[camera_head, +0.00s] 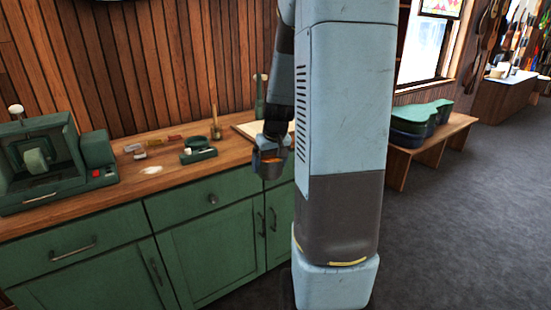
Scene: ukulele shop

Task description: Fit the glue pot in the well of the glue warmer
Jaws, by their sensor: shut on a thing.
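My gripper (269,160) hangs in front of the counter's front edge, beside my blue column. It is shut on a small copper-coloured pot (269,171), which looks like the glue pot. The gripper hides part of the pot. A low dark green device with a pale part on top (198,152) stands on the counter, left of my gripper and apart from it. It looks like the glue warmer. Its well is too small to make out.
A large green machine (60,160) with a red box stands on the left of the wooden counter (120,191). Green cabinets (205,235) stand below.

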